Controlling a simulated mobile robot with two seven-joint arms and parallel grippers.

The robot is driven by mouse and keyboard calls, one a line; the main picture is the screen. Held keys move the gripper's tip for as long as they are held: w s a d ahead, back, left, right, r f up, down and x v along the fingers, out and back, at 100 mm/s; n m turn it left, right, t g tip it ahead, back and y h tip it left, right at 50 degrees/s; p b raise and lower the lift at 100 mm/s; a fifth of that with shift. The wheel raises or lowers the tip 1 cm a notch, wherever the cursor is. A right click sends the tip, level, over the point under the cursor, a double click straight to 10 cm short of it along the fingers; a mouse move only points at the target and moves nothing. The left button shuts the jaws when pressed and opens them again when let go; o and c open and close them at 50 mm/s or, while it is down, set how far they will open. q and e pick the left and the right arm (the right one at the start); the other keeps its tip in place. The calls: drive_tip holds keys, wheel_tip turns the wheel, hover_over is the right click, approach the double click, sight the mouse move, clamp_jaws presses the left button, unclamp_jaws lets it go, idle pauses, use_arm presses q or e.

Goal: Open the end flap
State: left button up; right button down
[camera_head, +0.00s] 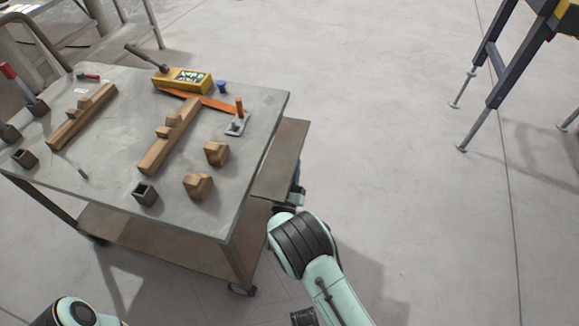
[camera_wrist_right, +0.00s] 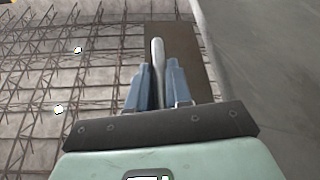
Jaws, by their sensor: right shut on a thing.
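The end flap (camera_head: 281,160) is a brown panel along the right edge of the grey cart top (camera_head: 110,110). It sticks out beside that edge; its exact angle is hard to tell. My right gripper (camera_head: 298,192) is at the flap's near outer corner, mostly hidden by my wrist and the flap. In the right wrist view, the blue fingers of my right gripper (camera_wrist_right: 157,88) are shut on a pale rounded bar, the handle (camera_wrist_right: 158,52), in front of the brown flap (camera_wrist_right: 192,68). My left gripper is out of view; only part of my left arm shows.
On the cart top lie wooden rails (camera_head: 168,137), wooden blocks (camera_head: 198,185), a yellow device (camera_head: 183,80), an orange strip (camera_head: 205,101) and small dark sockets (camera_head: 145,194). A lower shelf (camera_head: 160,240) sits beneath. The floor right of the cart is open, up to a dark-legged stand (camera_head: 495,85).

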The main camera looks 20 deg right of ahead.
drive_tip(key=shift+a, duration=0.2)
drive_tip(key=c, duration=1.1)
unclamp_jaws()
drive_tip(key=shift+w, duration=0.1)
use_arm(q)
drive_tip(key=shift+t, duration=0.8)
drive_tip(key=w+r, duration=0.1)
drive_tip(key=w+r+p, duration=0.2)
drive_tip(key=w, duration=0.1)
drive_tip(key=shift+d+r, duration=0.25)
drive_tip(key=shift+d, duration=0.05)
use_arm(e)
drive_tip(key=v, duration=1.3)
drive_tip(key=shift+s, duration=0.25)
drive_tip(key=shift+f, duration=0.1)
